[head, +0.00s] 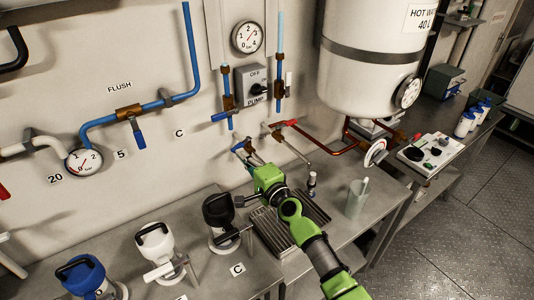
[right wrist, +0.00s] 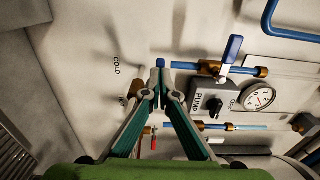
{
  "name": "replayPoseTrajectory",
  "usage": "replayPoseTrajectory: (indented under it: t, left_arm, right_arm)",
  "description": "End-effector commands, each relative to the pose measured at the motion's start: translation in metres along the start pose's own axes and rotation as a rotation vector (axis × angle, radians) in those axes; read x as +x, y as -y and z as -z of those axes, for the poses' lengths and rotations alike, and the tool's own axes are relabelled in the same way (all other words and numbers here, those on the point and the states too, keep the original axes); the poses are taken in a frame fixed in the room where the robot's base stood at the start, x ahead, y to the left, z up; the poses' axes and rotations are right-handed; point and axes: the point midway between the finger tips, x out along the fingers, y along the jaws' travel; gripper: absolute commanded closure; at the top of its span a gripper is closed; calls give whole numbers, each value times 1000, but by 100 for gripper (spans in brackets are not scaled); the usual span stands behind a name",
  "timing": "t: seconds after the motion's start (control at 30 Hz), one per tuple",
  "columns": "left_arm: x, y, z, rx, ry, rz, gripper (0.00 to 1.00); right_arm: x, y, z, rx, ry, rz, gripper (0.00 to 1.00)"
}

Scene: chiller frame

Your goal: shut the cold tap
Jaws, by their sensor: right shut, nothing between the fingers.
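My right gripper (head: 249,156) is shut and empty, close in front of the tap. In the right wrist view its fingertips (right wrist: 161,79) overlap the tap, so I cannot tell whether they touch it. The gripper and fingers hide most of the tap's body and spout. My left gripper is not in view.
The red-handled hot tap (head: 285,123) is just right of the cold tap. A blue-lever valve (head: 226,115) and the pump switch (head: 254,88) are above.

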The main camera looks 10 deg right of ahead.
Motion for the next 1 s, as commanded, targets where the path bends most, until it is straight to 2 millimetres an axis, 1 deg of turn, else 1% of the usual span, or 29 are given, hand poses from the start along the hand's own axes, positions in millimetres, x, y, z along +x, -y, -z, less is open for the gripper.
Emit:
replayPoseTrajectory:
  t: [0.1,0.2,0.6,1.0]
  left_arm:
    - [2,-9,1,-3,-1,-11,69]
    - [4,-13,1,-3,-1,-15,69]
    - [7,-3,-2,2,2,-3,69]
    - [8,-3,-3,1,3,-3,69]
  right_arm:
    - [4,0,-4,0,0,1,100]
    - [7,0,-8,0,0,1,100]
    - [16,0,-15,1,-1,0,100]
    - [17,0,-16,0,-1,1,100]
